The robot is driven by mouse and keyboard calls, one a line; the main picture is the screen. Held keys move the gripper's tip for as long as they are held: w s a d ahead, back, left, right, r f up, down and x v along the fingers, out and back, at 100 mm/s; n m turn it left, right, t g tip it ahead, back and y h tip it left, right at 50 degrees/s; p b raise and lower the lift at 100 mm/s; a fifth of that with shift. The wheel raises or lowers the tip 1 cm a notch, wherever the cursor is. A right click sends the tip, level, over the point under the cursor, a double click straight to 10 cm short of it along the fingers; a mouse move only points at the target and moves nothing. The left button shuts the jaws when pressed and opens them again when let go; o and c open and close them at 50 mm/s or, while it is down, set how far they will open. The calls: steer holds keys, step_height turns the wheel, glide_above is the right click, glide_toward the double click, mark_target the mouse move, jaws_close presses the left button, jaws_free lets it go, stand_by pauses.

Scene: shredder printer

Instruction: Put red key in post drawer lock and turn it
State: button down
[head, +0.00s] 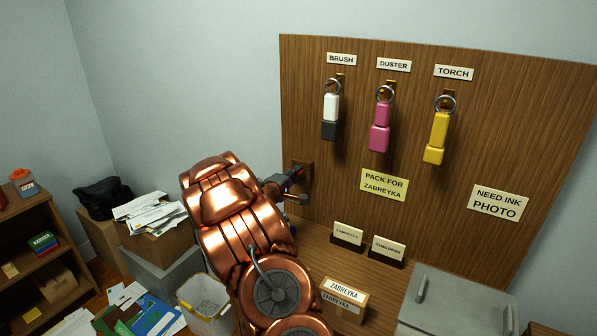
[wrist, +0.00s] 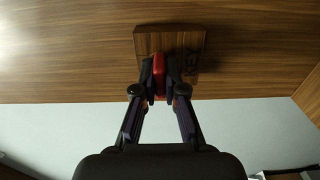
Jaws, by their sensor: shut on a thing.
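My gripper (head: 291,182) reaches the left part of the wooden wall board in the head view, and my arm hides much of that area. In the wrist view my gripper (wrist: 159,80) is shut on a red thing (wrist: 158,70), which looks like the red key. The red thing is right at a small wooden block (wrist: 147,42) on the board. No drawer lock can be made out.
White, pink (head: 380,126) and yellow (head: 437,138) tagged rings hang on the board (head: 460,120). Below stand small name cards (head: 348,236), a ZABREYKA box (head: 343,298) and a grey box (head: 450,300). Papers and a bin (head: 206,303) are at lower left.

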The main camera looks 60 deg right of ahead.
steer(key=shift+a+b, duration=0.6)
steer(key=shift+b, duration=0.45)
stand_by(0.4)
steer(key=c, duration=1.8)
jaws_free()
jaws_close()
steer(key=a+b, duration=0.4)
steer(key=shift+s, duration=0.1)
